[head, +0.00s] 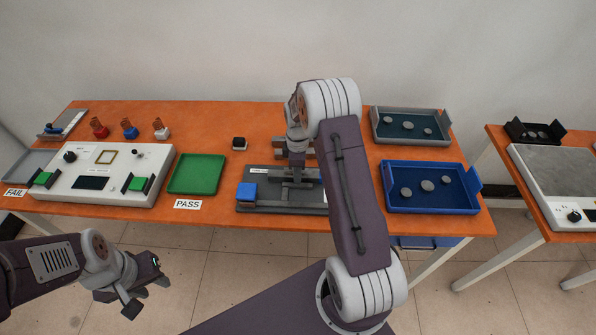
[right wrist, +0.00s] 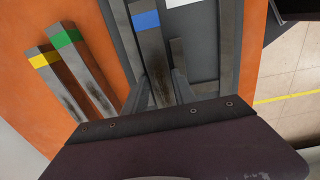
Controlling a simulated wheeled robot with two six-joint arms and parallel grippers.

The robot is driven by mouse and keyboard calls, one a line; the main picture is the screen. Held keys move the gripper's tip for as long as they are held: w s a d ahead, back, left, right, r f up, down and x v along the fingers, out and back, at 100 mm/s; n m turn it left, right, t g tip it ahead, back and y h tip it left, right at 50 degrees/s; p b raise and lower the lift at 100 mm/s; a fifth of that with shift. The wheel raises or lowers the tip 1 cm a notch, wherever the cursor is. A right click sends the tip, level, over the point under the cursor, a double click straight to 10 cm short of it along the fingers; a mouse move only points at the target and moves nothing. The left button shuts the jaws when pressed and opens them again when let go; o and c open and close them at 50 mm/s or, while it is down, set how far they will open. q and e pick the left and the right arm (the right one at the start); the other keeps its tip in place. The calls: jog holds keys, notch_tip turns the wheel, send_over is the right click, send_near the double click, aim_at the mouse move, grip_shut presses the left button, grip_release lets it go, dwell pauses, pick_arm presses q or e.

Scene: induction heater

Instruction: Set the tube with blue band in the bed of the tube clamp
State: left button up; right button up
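The tube with the blue band (right wrist: 147,45) is a grey square bar between the two fingers of my right gripper (right wrist: 160,88) in the right wrist view. The fingers appear to touch it on both sides. It is above or in the dark grey tube clamp (right wrist: 203,45), between its rails; I cannot tell whether it rests in the bed. In the head view, my right gripper (head: 296,165) is over the clamp (head: 255,207), which has a blue block (head: 247,192) at its left; my wrist partly hides the spot. My left gripper (head: 146,288) is open and empty, in front of the table.
Tubes with a green band (right wrist: 84,65) and a yellow band (right wrist: 63,80) lie left of the clamp in the wrist view. A green tray (head: 197,174) and the heater box (head: 100,174) are at left. Blue (head: 430,207) and grey (head: 411,141) trays with discs are at right.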

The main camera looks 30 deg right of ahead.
jog(key=shift+s+a+f, duration=0.2)
jog(key=shift+s+f, duration=0.2)
jog(key=shift+f, duration=0.1)
notch_tip(320, 180, up, 13)
jog(key=p, duration=0.1)
jog(key=s+a+f+m, duration=0.1)
jog(key=s+a+m, duration=0.4)
jog(key=s, duration=0.3)
jog(key=s+a+f+m+t, duration=0.1)
jog(key=s+a+m, duration=0.4)
jog(key=s, duration=0.4)
jog(key=shift+s+a+f+m, duration=0.3)
jog(key=shift+f+m, duration=0.05)
jog(key=shift+m, duration=0.55)
jog(key=shift+s, duration=0.1)
